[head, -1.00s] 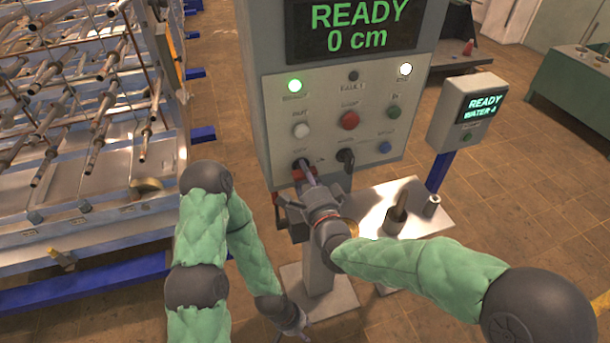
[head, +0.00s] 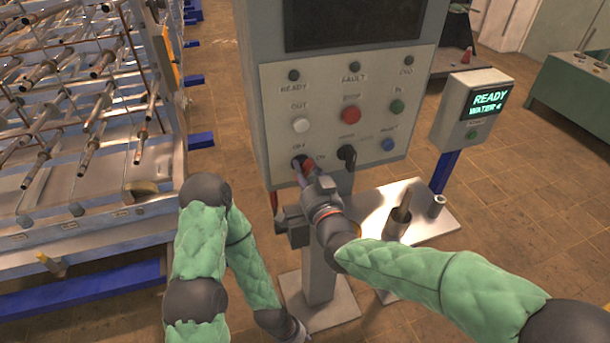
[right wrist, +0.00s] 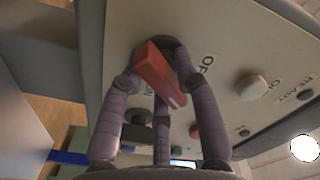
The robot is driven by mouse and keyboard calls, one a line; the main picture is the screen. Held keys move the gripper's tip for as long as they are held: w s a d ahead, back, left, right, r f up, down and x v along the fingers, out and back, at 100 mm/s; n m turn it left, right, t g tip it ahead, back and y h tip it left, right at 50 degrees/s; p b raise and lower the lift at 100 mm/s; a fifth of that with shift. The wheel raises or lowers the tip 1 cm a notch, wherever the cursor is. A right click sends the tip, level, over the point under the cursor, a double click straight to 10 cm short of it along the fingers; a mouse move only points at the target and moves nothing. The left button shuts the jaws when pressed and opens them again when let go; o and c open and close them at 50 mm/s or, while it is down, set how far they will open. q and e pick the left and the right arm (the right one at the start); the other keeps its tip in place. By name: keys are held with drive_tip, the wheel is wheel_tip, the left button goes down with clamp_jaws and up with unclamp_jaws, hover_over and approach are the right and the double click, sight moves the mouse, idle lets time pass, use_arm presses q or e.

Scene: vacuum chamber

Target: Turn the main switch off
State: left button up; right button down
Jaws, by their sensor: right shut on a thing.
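The main switch (head: 309,164) is a red handle at the lower left of the grey control panel, between the OFF and ON labels. It also shows in the right wrist view as a red tilted handle (right wrist: 158,72) between my fingers. My right gripper (head: 301,172) is at the switch and shut on it; it fills the middle of the right wrist view (right wrist: 160,85). The panel's display (head: 354,22) is dark, and its READY, FAULT and END lamps are unlit. My left gripper (head: 294,330) hangs low near the floor, too small and dark to judge.
Beside the switch is a black selector knob (head: 347,154). Above are a white button (head: 301,125), a red button (head: 351,115) and a green button (head: 397,106). A smaller box (head: 472,112) reads READY WATER. A metal plate (head: 437,222) holds a cup with a tool.

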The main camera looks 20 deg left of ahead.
drive_tip(key=n, duration=0.3)
drive_tip(key=shift+d+f+n+b, duration=0.1)
drive_tip(key=shift+f+n+b, duration=0.2)
drive_tip(key=shift+f, duration=0.05)
drive_tip(key=shift+r+n, duration=0.15)
drive_tip(key=shift+n, duration=1.85)
drive_tip(key=c, duration=1.1)
unclamp_jaws()
drive_tip(key=shift+o, duration=0.3)
drive_tip(key=shift+w+d+r, duration=0.1)
drive_tip(key=shift+r, duration=0.05)
drive_tip(key=shift+r, duration=0.1)
